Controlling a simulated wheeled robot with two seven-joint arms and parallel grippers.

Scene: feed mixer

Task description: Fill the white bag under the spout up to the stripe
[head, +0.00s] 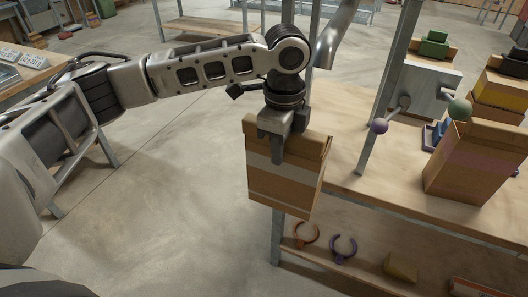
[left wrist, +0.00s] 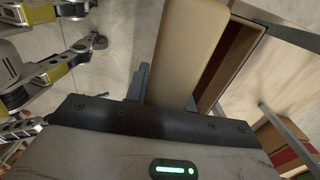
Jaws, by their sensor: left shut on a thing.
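A brown box-shaped bag with a whitish stripe (head: 282,180) is upright at the left end of the workbench. My left gripper (head: 278,150) points down and is shut on its upper rim. In the left wrist view the bag's pale wall (left wrist: 185,55) runs up from between the fingers, with a dark reddish opening beside it. The fill level is hidden. A grey metal spout (head: 338,38) hangs behind and right of my gripper, apart from the bag. I cannot tell whether the bag touches the bench. My right gripper is not in view.
On the workbench (head: 345,195), a grey housing (head: 432,82) carries levers with a purple knob (head: 379,126) and a green knob (head: 459,109). A brown bag with a purplish stripe (head: 468,165) stands at right. A post rises beside the purple knob. Orange and purple rings lie on the lower shelf.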

